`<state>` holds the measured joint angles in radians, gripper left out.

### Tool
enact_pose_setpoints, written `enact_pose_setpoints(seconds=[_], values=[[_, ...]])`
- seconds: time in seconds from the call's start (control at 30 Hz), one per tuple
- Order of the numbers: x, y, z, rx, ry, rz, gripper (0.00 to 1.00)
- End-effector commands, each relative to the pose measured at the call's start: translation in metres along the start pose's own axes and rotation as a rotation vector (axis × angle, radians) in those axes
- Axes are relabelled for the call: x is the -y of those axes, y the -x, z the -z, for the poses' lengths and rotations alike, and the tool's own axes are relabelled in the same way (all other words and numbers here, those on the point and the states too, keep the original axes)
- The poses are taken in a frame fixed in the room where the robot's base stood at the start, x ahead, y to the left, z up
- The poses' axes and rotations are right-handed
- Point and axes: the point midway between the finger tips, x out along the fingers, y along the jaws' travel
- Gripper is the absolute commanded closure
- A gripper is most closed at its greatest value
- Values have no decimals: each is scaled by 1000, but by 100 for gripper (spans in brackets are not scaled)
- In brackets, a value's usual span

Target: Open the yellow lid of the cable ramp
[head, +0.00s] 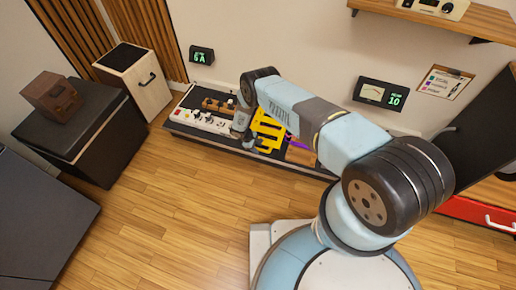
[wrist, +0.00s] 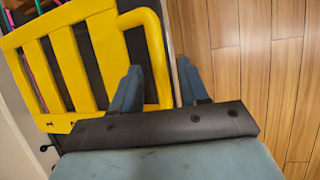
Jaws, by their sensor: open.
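The yellow lid (wrist: 75,62) of the cable ramp is a slatted panel with a rounded bar handle (wrist: 157,55) on its right side in the wrist view. The lid also shows in the head view (head: 268,130), partly hidden by my arm. My gripper (wrist: 159,68) is open. In the wrist view one finger lies inside the handle loop and the other outside it, with the bar between them. I cannot tell whether either finger touches the bar. Coloured cables (wrist: 38,78) show between the slats at the left.
A low board (head: 185,126) with switches and fittings runs along the wall left of the lid. A wooden box (head: 52,97) sits on a dark cabinet (head: 85,150) at the left. The wooden floor (head: 175,220) in front is clear. A shelf (head: 470,22) overhangs at upper right.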

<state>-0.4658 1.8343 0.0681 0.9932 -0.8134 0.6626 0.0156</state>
Motion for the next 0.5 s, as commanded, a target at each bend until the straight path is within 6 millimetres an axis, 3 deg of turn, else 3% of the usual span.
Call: enact_pose_setpoints(seconds=[0.43,0.5], values=[[0,-8,0,0,-1,0,56],[0,-8,0,0,-1,0,61]])
